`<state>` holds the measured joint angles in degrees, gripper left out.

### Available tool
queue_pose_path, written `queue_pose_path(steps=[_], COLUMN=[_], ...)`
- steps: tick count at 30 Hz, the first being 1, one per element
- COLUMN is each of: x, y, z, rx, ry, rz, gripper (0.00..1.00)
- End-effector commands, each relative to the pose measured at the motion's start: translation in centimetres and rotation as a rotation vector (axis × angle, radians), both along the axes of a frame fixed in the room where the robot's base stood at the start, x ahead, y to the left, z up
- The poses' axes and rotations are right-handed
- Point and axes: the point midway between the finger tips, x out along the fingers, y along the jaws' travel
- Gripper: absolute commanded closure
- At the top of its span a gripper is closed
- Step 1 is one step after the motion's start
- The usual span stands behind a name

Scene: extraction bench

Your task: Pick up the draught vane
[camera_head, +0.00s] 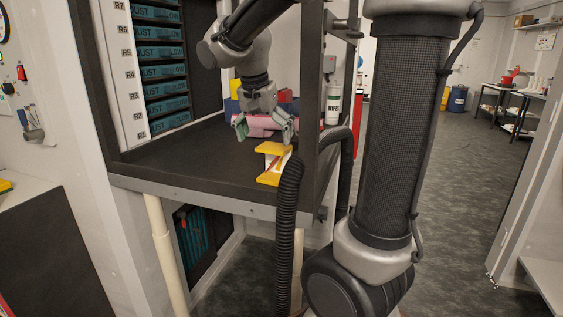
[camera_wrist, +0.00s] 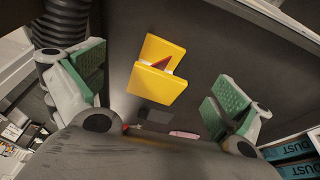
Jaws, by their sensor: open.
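The draught vane, seen as a yellow piece with two yellow plates, a pale middle and a red pointer, stands near the front edge of the bench (camera_head: 272,163). It also shows in the wrist view (camera_wrist: 158,85), lying between the lines of my two fingers. My gripper (camera_head: 263,135) is open and empty, with green pads on the fingers. In the head view it appears just above and behind the vane, and the fingers look clear of it. The gripper (camera_wrist: 157,83) shows both fingers wide apart in the wrist view.
A pink cylinder (camera_head: 255,122) lies behind my gripper. A black corrugated hose (camera_head: 289,210) runs up close to the right of the vane, beside a dark upright post (camera_head: 309,85). A white wipes tub (camera_head: 333,104) stands farther back. The bench's left part (camera_head: 185,160) is clear.

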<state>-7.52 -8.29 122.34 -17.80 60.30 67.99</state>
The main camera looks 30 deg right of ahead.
Motion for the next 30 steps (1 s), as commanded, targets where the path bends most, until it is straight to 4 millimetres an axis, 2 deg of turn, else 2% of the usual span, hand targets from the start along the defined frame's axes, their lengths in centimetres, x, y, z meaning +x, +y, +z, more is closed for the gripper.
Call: queue_pose_path(steps=[1,3,6,21,29,30], x=[1.3,2.6,3.5,5.0,5.1,5.1], y=[-0.4,-0.9,-1.4,-4.0,-4.0,-4.0], z=[0.3,0.7,0.3,-5.6,-6.0,-6.0], rx=[-0.026,-0.050,-0.064,-0.065,-0.064,-0.064], ry=[-0.027,-0.061,-0.082,-0.083,-0.085,-0.085], rz=[-0.032,-0.068,-0.091,-0.092,-0.091,-0.091], gripper=[0.00,0.00,0.00,0.00,0.00,0.04])
